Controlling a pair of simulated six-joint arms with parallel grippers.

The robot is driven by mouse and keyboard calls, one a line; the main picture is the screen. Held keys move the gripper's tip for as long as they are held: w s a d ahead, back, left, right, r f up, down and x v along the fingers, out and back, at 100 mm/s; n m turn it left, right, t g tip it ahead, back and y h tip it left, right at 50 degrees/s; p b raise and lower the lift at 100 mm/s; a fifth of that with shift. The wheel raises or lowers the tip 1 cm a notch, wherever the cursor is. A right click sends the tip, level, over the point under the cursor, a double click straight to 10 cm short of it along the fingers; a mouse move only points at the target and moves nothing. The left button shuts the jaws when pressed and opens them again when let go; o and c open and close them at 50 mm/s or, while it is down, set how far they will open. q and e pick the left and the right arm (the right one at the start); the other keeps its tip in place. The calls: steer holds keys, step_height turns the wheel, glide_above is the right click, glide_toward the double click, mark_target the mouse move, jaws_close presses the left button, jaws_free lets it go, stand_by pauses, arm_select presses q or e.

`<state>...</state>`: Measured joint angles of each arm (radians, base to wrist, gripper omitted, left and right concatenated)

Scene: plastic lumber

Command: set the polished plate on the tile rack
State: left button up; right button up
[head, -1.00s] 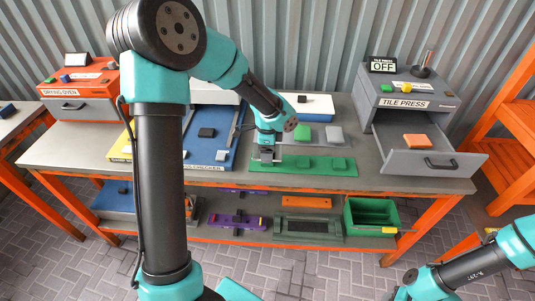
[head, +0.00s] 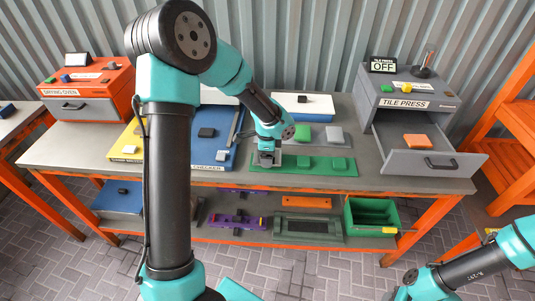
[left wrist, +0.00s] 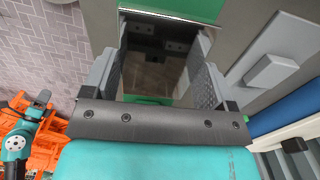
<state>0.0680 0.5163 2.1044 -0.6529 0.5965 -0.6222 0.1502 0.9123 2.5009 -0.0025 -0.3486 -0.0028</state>
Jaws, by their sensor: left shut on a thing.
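My left gripper (head: 268,162) is over the left end of the long green tile rack (head: 290,170) on the bench. In the left wrist view its two fingers (left wrist: 157,75) are shut on the polished plate (left wrist: 157,80), a mirror-like square that reflects the gripper. In the head view the plate is mostly hidden by the gripper. I cannot tell whether it touches the rack. Two raised green pieces (head: 338,164) sit on the rack to the right of the gripper. My right arm is at the lower right; its gripper is cut off by the frame edge.
Behind the rack, a green block (head: 302,133) and a grey block (head: 334,135) lie on a grey panel. The tile press drawer (head: 398,165) is open at right with an orange tile (head: 416,141).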

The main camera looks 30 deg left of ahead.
arm_select(q)
steer(key=shift+f, duration=0.1)
steer(key=o, duration=1)
steer(key=shift+c, duration=0.2)
step_height(320, 180, up, 12)
